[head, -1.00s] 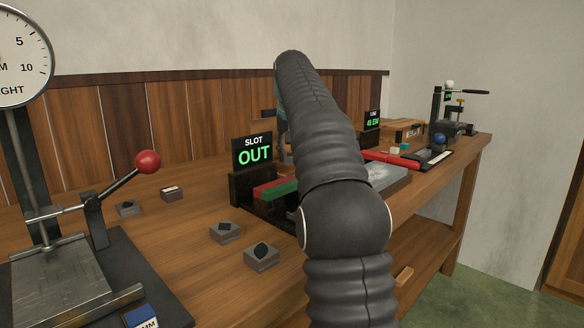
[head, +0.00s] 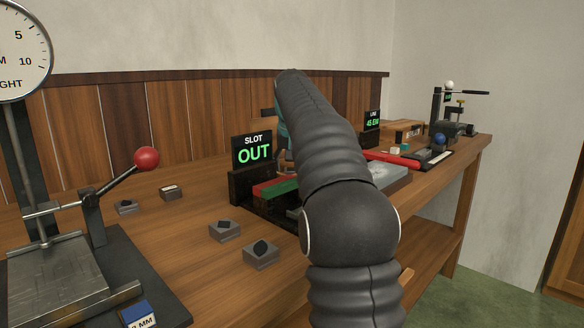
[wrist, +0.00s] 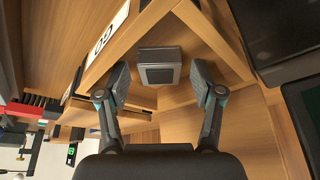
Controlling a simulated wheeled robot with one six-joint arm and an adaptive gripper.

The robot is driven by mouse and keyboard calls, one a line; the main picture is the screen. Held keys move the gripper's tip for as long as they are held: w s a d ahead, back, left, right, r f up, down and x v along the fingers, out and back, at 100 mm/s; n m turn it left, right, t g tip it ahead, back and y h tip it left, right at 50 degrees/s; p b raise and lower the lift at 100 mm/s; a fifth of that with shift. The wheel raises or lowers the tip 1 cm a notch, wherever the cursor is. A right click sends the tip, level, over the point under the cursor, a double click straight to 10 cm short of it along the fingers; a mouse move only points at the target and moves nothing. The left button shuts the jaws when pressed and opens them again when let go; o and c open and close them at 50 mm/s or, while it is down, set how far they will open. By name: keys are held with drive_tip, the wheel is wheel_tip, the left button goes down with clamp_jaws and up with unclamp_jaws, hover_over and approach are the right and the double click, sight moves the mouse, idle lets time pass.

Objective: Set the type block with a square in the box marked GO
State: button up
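In the wrist view a grey type block (wrist: 158,54) with a dark square face sits inside a light wooden box (wrist: 120,50), whose white label reads GO. My gripper (wrist: 160,70) is open, with one finger on each side of the block. A gap shows between each finger pad and the block. I cannot tell whether the block rests on the box floor. In the head view my arm hides the gripper's fingers, the box and this block.
Several other type blocks lie on the bench, among them a near one (head: 262,254) and one behind it (head: 225,231). A black sign (head: 253,152) reads SLOT OUT. A press with a red-knobbed lever (head: 147,158) stands at the left. A red bar (head: 392,158) lies beyond my arm.

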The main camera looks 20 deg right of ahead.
drive_tip(key=shift+s+r, duration=0.1)
drive_tip(key=shift+r, duration=0.5)
drive_tip(key=p+v, duration=0.1)
drive_tip(key=v, duration=1)
